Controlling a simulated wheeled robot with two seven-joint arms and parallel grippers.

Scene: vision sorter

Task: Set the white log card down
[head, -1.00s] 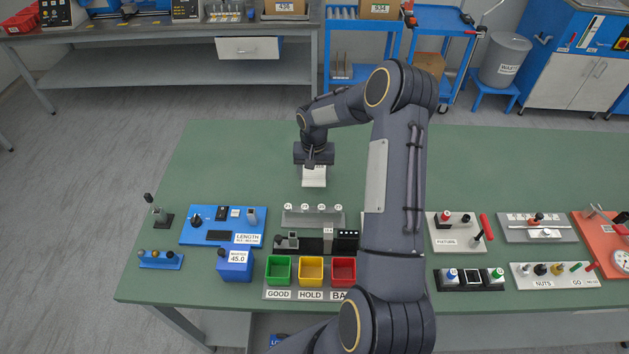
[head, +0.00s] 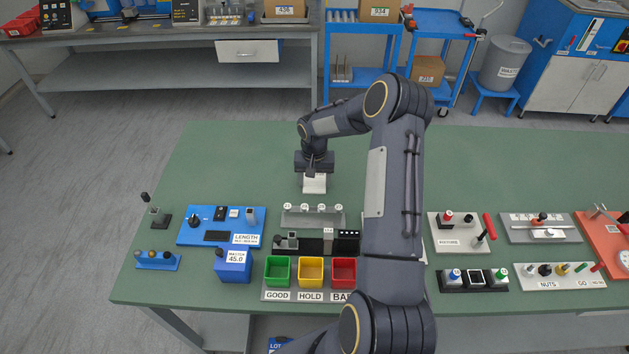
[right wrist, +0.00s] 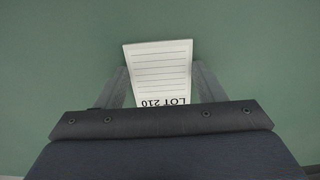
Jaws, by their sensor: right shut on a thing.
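The white log card (head: 314,184) shows just below my right gripper (head: 314,174) in the head view, over the green table behind the row of numbered pegs. In the right wrist view the card (right wrist: 160,68) carries ruled lines and the print "LOT 210". My right gripper (right wrist: 162,88) is shut on the card, with one finger at each side edge. The near end of the card is hidden by the gripper body. I cannot tell whether the card touches the table. My left gripper is not in view.
Green, yellow and red bins (head: 311,271) stand nearer the front edge. A blue length gauge (head: 221,226) is to the left. The green table (head: 235,160) is bare around the card.

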